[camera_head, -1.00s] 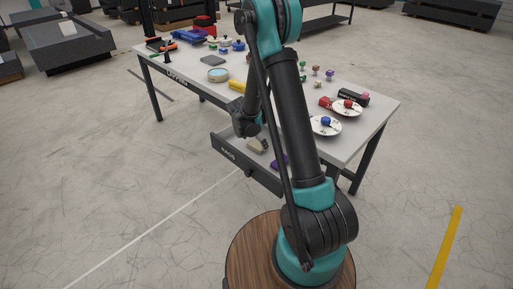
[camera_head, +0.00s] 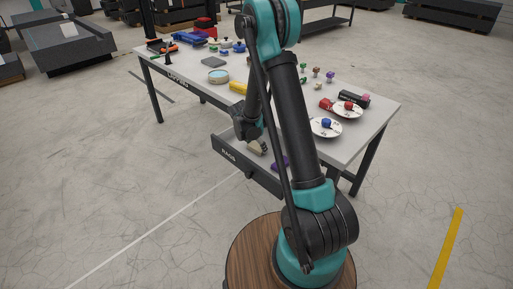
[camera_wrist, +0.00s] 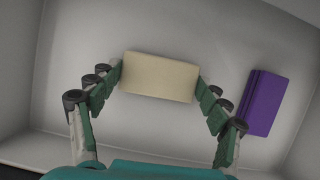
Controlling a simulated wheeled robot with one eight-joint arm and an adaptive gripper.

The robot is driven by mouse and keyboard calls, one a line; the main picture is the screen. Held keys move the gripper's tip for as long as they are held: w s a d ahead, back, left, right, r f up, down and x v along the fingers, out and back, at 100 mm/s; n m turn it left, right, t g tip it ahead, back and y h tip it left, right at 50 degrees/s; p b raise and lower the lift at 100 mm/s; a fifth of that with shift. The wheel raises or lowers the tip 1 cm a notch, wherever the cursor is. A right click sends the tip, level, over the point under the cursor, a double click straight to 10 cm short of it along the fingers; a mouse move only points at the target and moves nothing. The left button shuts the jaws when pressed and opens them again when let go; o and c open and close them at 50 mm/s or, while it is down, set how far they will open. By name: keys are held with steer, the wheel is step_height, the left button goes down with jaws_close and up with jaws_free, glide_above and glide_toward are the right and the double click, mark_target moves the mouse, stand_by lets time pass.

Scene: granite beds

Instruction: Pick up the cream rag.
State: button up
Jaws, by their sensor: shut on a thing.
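The cream rag (camera_wrist: 159,77) is a folded block between the fingers of my gripper (camera_wrist: 160,80) in the wrist view. The green finger pads touch its left and right ends, so my gripper is shut on it. In the head view the cream rag (camera_head: 257,148) shows small beside my gripper (camera_head: 250,138), at the open drawer labelled RAGS (camera_head: 229,154). The wrist view shows the drawer's pale floor and walls around the rag. I cannot tell whether the rag touches the drawer floor.
A purple rag (camera_wrist: 265,102) lies in the drawer to the right of the cream one, apart from the gripper. The table (camera_head: 285,98) above holds plates, a yellow object (camera_head: 238,87), a round tin (camera_head: 218,76) and several small items. Clear floor lies left of the drawer.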

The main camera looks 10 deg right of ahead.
mark_target(256, 147)
steer(key=shift+r, duration=0.1)
step_height(256, 147, up, 20)
stand_by(0.5)
